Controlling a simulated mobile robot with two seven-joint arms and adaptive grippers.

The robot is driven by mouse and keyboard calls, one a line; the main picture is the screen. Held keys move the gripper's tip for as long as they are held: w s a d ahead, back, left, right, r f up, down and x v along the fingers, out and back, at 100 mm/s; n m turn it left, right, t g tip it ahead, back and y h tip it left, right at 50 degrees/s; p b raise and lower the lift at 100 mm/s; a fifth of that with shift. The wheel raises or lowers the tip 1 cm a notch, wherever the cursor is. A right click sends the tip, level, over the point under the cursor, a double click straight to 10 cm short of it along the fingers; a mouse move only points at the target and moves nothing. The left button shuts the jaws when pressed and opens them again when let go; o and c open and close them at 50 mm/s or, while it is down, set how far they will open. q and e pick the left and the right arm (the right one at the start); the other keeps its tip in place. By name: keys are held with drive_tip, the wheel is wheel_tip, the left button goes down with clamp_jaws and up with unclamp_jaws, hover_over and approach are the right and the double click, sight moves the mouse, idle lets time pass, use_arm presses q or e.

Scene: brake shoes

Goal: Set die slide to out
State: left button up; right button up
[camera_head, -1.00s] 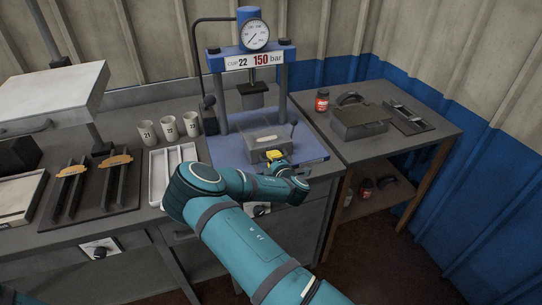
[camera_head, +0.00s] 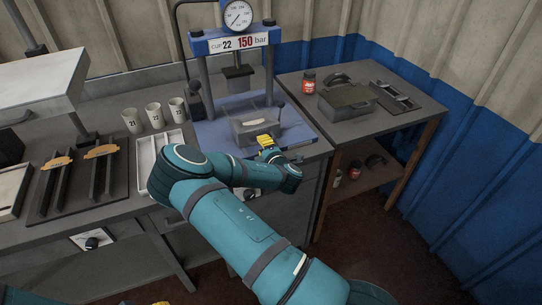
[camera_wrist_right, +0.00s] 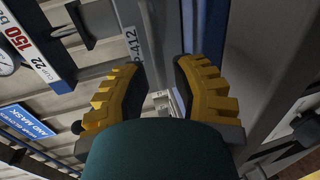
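The die slide (camera_head: 257,131) is a grey metal block with a pale shape in its top. It sits on the blue base (camera_head: 213,139) of the press, below the ram. My right gripper (camera_head: 268,143) is at the front right of the block, its yellow fingers partly hidden by my wrist. In the right wrist view, its two yellow fingers (camera_wrist_right: 161,88) stand apart, with a small pale part visible beyond the gap. I cannot tell whether they touch the slide. Small yellow tips at the bottom edge of the head view seem to be my left gripper (camera_head: 158,303), mostly out of frame.
The press gauge (camera_head: 238,16) is above a sign reading "CUP 22 150 bar". Three numbered cups (camera_head: 154,115) and a white tray (camera_head: 147,160) stand left of the press. A red-labelled jar (camera_head: 309,83) and a dark box (camera_head: 347,100) are on the right table.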

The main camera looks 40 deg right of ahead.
drive_tip(key=v, duration=0.9)
drive_tip(key=shift+s, duration=0.4)
